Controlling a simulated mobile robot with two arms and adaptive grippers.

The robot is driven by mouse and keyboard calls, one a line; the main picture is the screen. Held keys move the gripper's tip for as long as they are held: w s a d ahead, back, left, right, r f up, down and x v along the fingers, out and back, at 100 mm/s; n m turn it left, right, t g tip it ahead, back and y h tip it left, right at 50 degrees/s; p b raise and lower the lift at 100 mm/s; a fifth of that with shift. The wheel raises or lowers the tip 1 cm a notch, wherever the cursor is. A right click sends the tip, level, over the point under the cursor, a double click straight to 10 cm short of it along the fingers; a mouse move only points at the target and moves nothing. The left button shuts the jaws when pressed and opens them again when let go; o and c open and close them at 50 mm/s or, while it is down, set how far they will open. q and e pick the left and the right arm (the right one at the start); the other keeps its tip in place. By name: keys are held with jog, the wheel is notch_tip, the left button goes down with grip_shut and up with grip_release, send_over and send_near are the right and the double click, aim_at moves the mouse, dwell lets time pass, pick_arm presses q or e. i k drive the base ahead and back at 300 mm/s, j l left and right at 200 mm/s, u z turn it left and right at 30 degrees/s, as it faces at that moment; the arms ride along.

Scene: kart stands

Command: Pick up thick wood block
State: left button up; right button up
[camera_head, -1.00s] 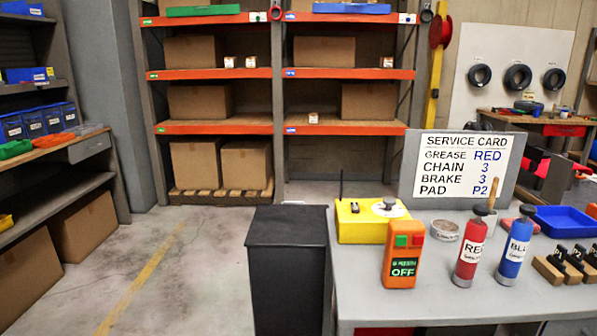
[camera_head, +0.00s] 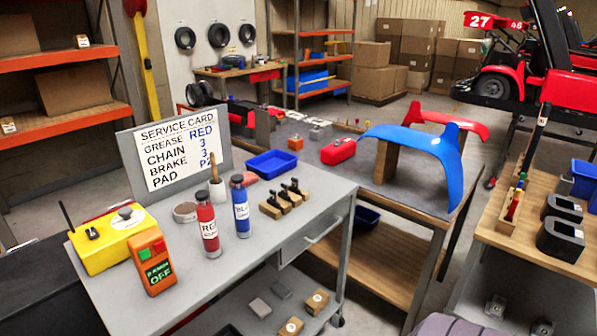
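Neither of my grippers shows in the head view. Several wood pieces are in view, and I cannot tell which is the thick wood block. An upright wood block (camera_head: 384,165) stands on the grey-topped bench under the blue curved panel (camera_head: 425,150), partly hidden by it. Small wood blocks with black tops (camera_head: 284,200) stand in a row on the grey cart. Two small wood cubes with pale round marks, one at the right (camera_head: 317,301) and one nearer (camera_head: 291,327), sit on the cart's lower shelf.
The grey cart (camera_head: 255,240) also holds red (camera_head: 208,230) and blue (camera_head: 241,212) bottles, a blue tray (camera_head: 271,163), an orange switch box (camera_head: 152,262), a yellow box (camera_head: 110,240) and the service card (camera_head: 175,150). A wood-topped table (camera_head: 510,240) stands at right.

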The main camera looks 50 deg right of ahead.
aim_at(315, 304)
jog(key=z, duration=1.75)
jog(key=i+l, duration=0.1)
jog(key=i, duration=0.25)
